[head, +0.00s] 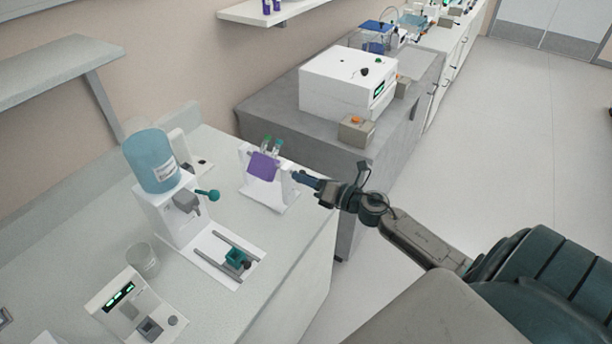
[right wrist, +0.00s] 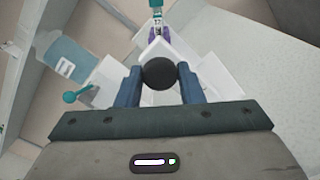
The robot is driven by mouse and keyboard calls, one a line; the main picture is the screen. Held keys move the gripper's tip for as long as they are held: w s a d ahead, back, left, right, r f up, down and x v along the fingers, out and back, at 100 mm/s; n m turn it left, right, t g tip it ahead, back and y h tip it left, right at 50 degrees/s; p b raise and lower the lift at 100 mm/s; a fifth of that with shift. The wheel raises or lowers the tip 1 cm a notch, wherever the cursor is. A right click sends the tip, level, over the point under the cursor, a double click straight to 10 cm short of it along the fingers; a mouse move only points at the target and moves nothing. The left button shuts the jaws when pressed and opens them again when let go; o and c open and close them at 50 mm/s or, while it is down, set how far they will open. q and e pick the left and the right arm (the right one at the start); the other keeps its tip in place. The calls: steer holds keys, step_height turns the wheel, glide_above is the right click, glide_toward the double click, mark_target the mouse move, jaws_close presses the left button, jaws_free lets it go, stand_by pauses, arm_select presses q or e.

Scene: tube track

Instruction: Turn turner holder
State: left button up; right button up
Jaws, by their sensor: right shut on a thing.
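The turner (head: 268,190) is a white stand near the right end of the left counter. Its purple holder (head: 262,167) carries tubes with green and teal caps (head: 271,143). The purple holder also shows at the top of the right wrist view (right wrist: 155,33). My right gripper (head: 296,176) is at the turner's right side. In the right wrist view its blue fingers are shut on a round dark knob (right wrist: 159,74), one finger on each side. The knob is hidden by the fingers in the head view. My left gripper is not in view.
A dispenser with a blue bottle (head: 152,162) and a teal-ended lever (head: 208,195) stands left of the turner. A glass beaker (head: 142,259) and a white device with a green display (head: 130,306) are nearer. A white machine (head: 347,83) stands on the grey bench behind.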

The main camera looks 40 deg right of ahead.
steer(key=shift+m+p, duration=3.1)
steer(key=shift+m, duration=7.3)
steer(key=shift+f+m, duration=0.1)
steer(key=shift+m, duration=0.5)
steer(key=o, duration=1)
steer(key=shift+s, duration=0.1)
